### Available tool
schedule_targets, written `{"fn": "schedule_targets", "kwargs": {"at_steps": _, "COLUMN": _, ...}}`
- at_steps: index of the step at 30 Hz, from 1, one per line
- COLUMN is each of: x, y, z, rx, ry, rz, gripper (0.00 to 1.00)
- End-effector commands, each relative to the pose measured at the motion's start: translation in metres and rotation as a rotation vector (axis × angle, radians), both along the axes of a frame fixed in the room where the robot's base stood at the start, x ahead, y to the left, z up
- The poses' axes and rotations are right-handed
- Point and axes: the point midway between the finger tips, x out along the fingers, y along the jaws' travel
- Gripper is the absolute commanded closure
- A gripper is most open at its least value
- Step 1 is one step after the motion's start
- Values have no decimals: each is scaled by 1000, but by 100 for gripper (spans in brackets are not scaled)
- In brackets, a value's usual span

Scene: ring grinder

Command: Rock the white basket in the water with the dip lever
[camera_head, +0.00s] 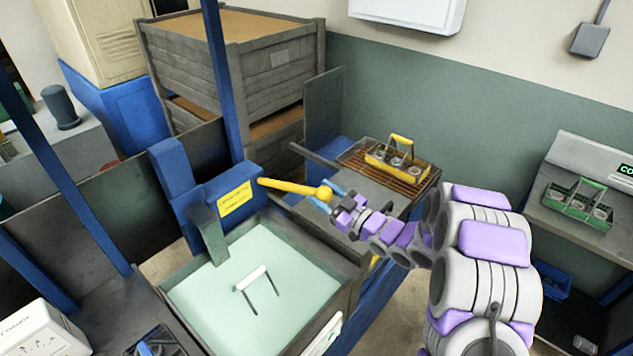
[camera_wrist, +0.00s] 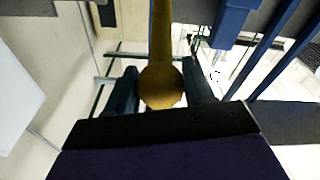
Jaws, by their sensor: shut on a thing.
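The yellow dip lever (camera_head: 292,187) sticks out to the right from a blue housing (camera_head: 225,195) with a yellow label. My gripper (camera_head: 333,199) is shut on the round knob at the lever's end. In the wrist view the yellow knob (camera_wrist: 161,87) sits between the two dark fingers of my gripper (camera_wrist: 160,90). The white basket shows only by its white handle bar (camera_head: 251,278) and two dark uprights above the pale green water (camera_head: 205,297) in the tank. Its body is hidden under the surface.
Behind my gripper, a yellow-handled basket (camera_head: 397,155) with round parts stands on a brown grate. A green basket (camera_head: 580,203) stands on the bench at right. Blue posts (camera_head: 222,80) rise beside the tank, and wooden crates (camera_head: 270,62) stand behind.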

Motion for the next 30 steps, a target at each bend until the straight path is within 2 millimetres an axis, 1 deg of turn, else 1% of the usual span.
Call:
{"fn": "schedule_targets", "kwargs": {"at_steps": 1, "x": -1, "y": -4, "z": -14, "rx": -5, "ry": 8, "rz": -4, "gripper": 100}}
{"fn": "schedule_targets", "kwargs": {"at_steps": 4, "x": -3, "y": -7, "z": -23, "rx": -5, "ry": 5, "rz": -4, "gripper": 100}}
{"fn": "schedule_targets", "kwargs": {"at_steps": 7, "x": -4, "y": -8, "z": -26, "rx": -3, "ry": 4, "rz": -4, "gripper": 100}}
{"fn": "schedule_targets", "kwargs": {"at_steps": 15, "x": -3, "y": -8, "z": -25, "rx": -3, "ry": 4, "rz": -5, "gripper": 100}}
{"fn": "schedule_targets", "kwargs": {"at_steps": 16, "x": -3, "y": -8, "z": -25, "rx": -3, "ry": 4, "rz": -5, "gripper": 46}}
{"fn": "schedule_targets", "kwargs": {"at_steps": 22, "x": -5, "y": -8, "z": -24, "rx": -2, "ry": 2, "rz": -4, "gripper": 27}}
{"fn": "schedule_targets", "kwargs": {"at_steps": 30, "x": -6, "y": -9, "z": -24, "rx": -1, "ry": 2, "rz": -4, "gripper": 27}}
